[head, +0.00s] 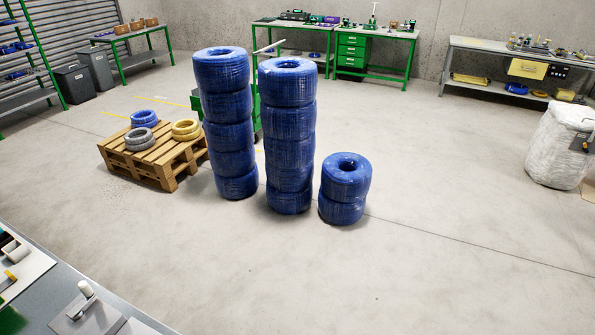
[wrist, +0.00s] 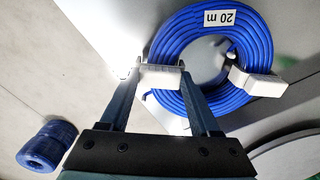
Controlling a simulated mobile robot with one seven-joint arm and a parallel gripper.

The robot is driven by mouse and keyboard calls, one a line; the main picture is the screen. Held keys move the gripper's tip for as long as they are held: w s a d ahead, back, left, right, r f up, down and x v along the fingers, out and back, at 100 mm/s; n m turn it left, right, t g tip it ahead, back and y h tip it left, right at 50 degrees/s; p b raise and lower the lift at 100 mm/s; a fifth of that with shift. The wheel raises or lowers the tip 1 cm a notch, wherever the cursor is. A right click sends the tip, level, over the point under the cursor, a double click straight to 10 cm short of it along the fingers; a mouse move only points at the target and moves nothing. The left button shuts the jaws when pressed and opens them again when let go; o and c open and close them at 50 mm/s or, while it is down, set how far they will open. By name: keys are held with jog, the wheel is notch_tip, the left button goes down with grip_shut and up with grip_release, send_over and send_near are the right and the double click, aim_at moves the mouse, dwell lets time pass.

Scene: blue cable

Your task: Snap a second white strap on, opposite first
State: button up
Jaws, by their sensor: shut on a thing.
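In the wrist view a flat blue cable coil (wrist: 208,28) with a white "20 m" label (wrist: 219,18) lies on a grey surface. One white strap (wrist: 256,83) sits across the right side of the coil. A second white strap (wrist: 162,77) is at the coil's left side, opposite the first. My gripper (wrist: 159,80) is shut on this second strap, with a dark finger at each end of it. The strap overlaps the coil's left edge; I cannot tell whether it is closed around the cable. The coil and gripper do not show in the head view.
In the head view a grey worktop (head: 45,290) with white items is at the lower left. Stacks of blue cable coils (head: 288,130) stand on the floor beside a wooden pallet (head: 152,158). A round grey disc (wrist: 290,158) shows at the wrist view's lower right.

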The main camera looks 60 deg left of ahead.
jog(key=shift+f, duration=0.2)
dwell(0.6)
jog(key=o, duration=1.4)
notch_tip(320, 180, up, 7)
jog(key=p, duration=0.7)
